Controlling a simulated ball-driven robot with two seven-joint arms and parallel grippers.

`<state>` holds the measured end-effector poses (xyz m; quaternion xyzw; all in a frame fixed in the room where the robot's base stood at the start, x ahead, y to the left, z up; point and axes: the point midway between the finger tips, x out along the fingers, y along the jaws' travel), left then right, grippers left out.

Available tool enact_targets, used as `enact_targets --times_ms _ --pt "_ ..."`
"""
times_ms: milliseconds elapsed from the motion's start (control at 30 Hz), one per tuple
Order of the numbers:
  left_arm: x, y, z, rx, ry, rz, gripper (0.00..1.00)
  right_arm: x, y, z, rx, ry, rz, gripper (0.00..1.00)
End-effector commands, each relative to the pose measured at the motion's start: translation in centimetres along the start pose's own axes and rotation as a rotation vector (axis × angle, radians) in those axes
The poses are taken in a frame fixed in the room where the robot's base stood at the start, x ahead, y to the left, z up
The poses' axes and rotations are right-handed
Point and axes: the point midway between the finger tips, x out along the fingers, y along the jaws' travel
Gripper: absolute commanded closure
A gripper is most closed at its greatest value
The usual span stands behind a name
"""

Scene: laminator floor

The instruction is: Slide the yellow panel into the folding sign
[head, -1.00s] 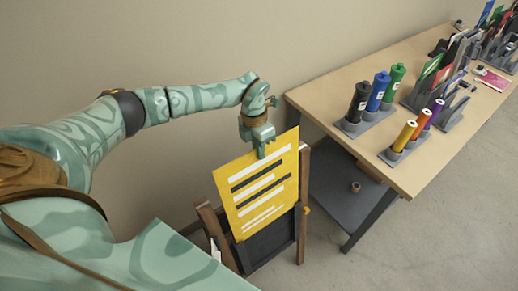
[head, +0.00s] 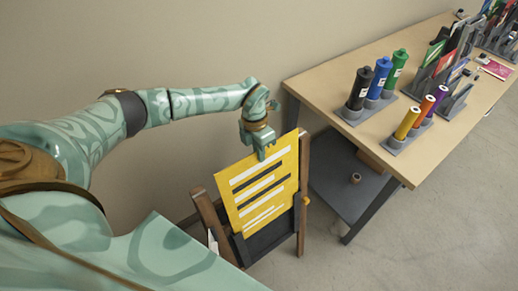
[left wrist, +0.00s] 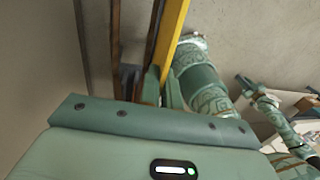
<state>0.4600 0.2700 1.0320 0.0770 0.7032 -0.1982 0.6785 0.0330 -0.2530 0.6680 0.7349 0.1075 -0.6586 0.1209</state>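The yellow panel (head: 262,186), with white and black bars, stands slightly tilted in the upper part of the folding sign (head: 303,178). Its top right corner is about level with the top of the sign's right brown post. Its lower edge meets the sign's dark lower board, and I cannot tell how deep it sits. My left gripper (head: 263,156) is shut on the panel's top edge. In the left wrist view the panel (left wrist: 175,37) shows as a yellow strip running down to the fingers (left wrist: 161,92). My right gripper cannot be made out clearly.
A wooden table (head: 330,87) stands at the right, with black, blue, green, yellow, orange and purple cylinders in grey holders, and racks behind. A grey shelf (head: 340,200) is beneath it, close to the sign's right side. The wall is behind the sign. Floor (head: 440,230) is free at lower right.

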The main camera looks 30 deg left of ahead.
Motion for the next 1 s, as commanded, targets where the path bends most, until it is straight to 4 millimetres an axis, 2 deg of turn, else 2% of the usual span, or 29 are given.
enact_targets --times_ms 1000 --pt "7.3 0.0 0.0 -0.001 0.001 -0.001 1.00 4.4 -0.3 0.8 0.000 -0.009 -0.003 0.70"
